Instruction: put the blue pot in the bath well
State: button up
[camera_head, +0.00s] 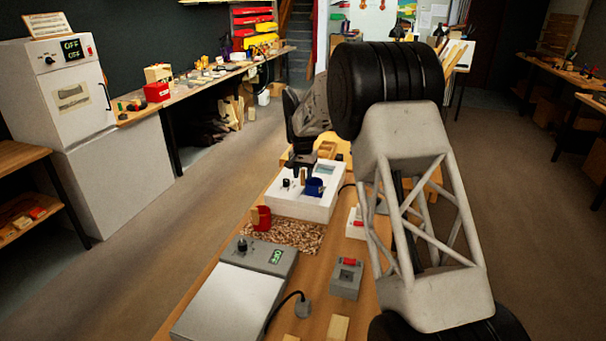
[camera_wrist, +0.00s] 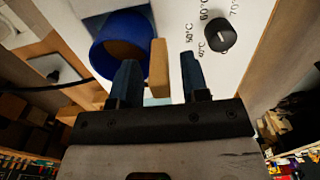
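The blue pot (camera_head: 315,187) is at the top of the white bath box (camera_head: 293,206), on its right part. It looks low there, and its lower part and the well's rim are hard to make out. In the wrist view the pot (camera_wrist: 121,44) shows its round open mouth, brownish inside, with a tan wooden handle (camera_wrist: 159,68) on its right side. My gripper (camera_head: 300,170) is just above the bath, beside the pot. In the wrist view its two fingers (camera_wrist: 160,82) are spread apart, with the handle in line with the gap between them and clear space to the right finger.
The bath has a black knob (camera_wrist: 219,37) with temperature marks. A red pot (camera_head: 262,218) stands by wood shavings (camera_head: 291,235) in front. A grey device with a green display (camera_head: 277,257) and a small grey switch box (camera_head: 346,279) are nearer. My arm hides the bench's right side.

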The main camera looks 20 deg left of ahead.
dwell(0.3)
notch_tip(320, 180, up, 12)
jog(key=shift+r, duration=0.15)
dwell(0.6)
dwell(0.8)
jog(key=s+d+r, duration=0.5)
jog(key=d, duration=0.4)
jog(key=s+d+r, duration=0.5)
jog(key=d+r, duration=0.1)
jog(key=d, duration=0.3)
jog(key=s+d+r+t, duration=0.1)
jog(key=s+d+r, duration=0.2)
jog(key=s+d, duration=0.5)
jog(key=s+d+r, duration=0.2)
jog(key=s+d, duration=0.5)
jog(key=s, duration=0.1)
jog(key=s+d+f, duration=0.3)
jog(key=s+d, duration=0.2)
jog(key=s, duration=0.7)
jog(key=s+d+f+t, duration=0.1)
jog(key=s+d+f, duration=0.2)
jog(key=s, duration=0.9)
jog(key=s+d+f, duration=0.3)
jog(key=s+d, duration=0.5)
jog(key=s, duration=0.4)
jog(key=shift+d+t, duration=0.3)
jog(key=shift+d, duration=0.05)
